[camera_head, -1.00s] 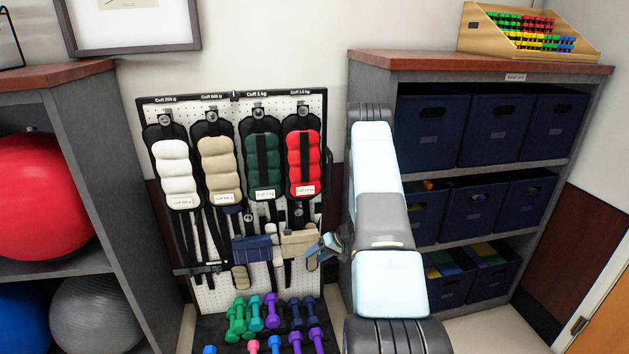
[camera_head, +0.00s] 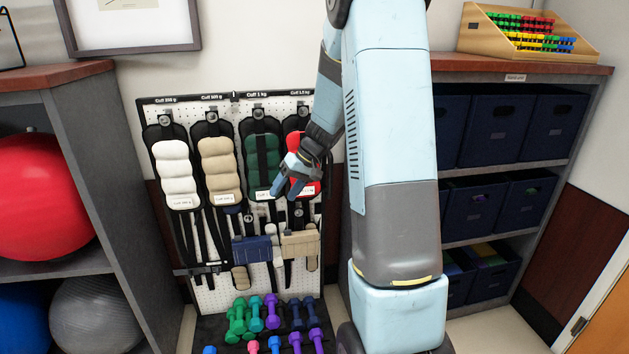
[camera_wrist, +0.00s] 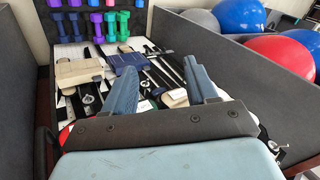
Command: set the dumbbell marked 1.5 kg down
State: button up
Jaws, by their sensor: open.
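My gripper (camera_head: 286,191) is open and empty in front of the board, by the lower ends of the green and red cuffs. Its two blue fingers stand apart in the wrist view (camera_wrist: 163,75). Several dumbbells stand in rows on a dark rack at the foot of the board, well below my gripper: green (camera_head: 237,322), purple (camera_head: 272,312), navy (camera_head: 297,314) and pink (camera_head: 253,347) ones. They also show at the top of the wrist view, a purple one (camera_wrist: 97,27) among them. No weight mark is legible, so I cannot tell which is 1.5 kg.
Cuffs hang on the pegboard: white (camera_head: 176,172), beige (camera_head: 219,168), green (camera_head: 262,160) and red (camera_head: 308,186). A navy pouch (camera_head: 252,249) and a beige pouch (camera_head: 300,243) hang lower. A shelf with balls (camera_head: 40,195) is left; a shelf of bins (camera_head: 502,130) is right.

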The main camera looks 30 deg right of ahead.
jog(key=s+a+r+h, duration=0.1)
jog(key=s+a+r, duration=0.2)
jog(key=s+r, duration=0.3)
jog(key=s+a+r+h, duration=0.2)
jog(key=s+a+r, duration=0.1)
jog(key=s+r, duration=0.4)
jog(key=s+r+t+h, duration=0.1)
jog(key=s+r, duration=0.1)
jog(key=s, duration=0.6)
jog(key=s+r+t+h, duration=0.2)
jog(key=s+r, duration=0.1)
jog(key=s, duration=0.6)
jog(key=shift+a+r+m, duration=0.25)
jog(key=shift+r+m, duration=0.05)
jog(key=shift+r, duration=0.05)
